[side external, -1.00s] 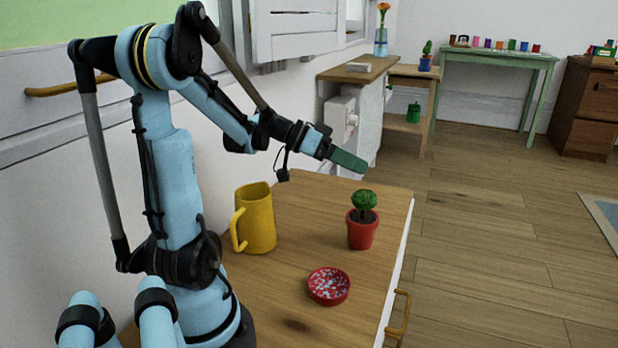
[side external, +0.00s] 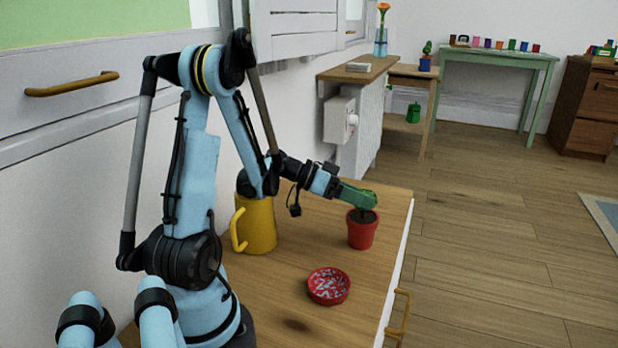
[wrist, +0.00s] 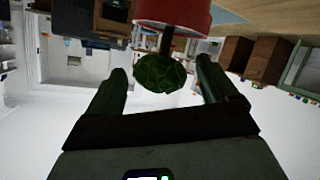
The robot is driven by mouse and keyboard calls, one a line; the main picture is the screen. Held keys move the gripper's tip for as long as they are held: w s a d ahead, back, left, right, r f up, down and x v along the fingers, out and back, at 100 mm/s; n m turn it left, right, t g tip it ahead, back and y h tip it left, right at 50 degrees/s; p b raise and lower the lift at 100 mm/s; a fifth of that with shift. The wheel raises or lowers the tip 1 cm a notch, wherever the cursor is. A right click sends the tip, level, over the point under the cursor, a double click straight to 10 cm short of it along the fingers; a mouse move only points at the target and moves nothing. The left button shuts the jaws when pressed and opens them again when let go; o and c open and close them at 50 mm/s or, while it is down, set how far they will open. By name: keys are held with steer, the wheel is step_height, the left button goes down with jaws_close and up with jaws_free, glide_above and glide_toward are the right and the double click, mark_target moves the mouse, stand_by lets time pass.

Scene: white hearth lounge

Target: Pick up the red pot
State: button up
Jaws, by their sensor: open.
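The red pot (side external: 362,232) stands upright on the wooden tabletop (side external: 285,285), with a small round green plant growing from it. My gripper (side external: 366,198) has green fingers and is at the plant's level, just above the pot's rim; it hides part of the plant. In the wrist view, my open gripper (wrist: 162,80) has the green plant (wrist: 160,73) between its two fingers, with the red pot (wrist: 172,14) beyond at the top edge, upside down.
A yellow mug (side external: 257,225) stands left of the pot, close under my arm. A red dish (side external: 328,287) with a speckled inside lies in front of the pot. The table's right edge (side external: 400,262) is near the pot. The front of the tabletop is largely clear.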

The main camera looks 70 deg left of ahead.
steer(key=shift+x, duration=0.9)
jaws_close()
